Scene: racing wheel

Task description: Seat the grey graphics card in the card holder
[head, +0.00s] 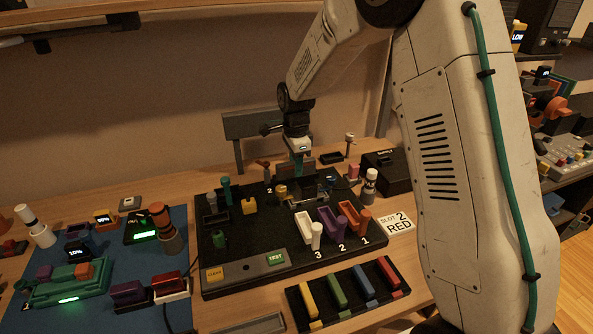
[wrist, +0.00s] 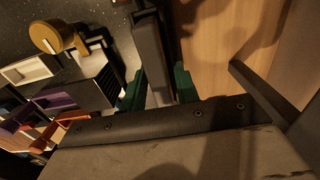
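My gripper (head: 299,167) points down over the back edge of the black board. In the wrist view its two green fingers (wrist: 160,86) stand on either side of a long grey slab (wrist: 149,48), which looks like the grey graphics card. I cannot tell whether both fingers touch it. In the head view the slab is mostly hidden by the gripper. A dark slotted part (head: 305,190) stands on the board just in front of the gripper; I cannot tell whether it is the card holder.
The black board (head: 250,245) carries white, purple and orange slotted blocks and a yellow part. A tray (head: 345,302) of coloured bars lies in front. A blue mat (head: 90,285) with devices is at left, a black box (head: 385,170) at right. Bare wood lies behind the board.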

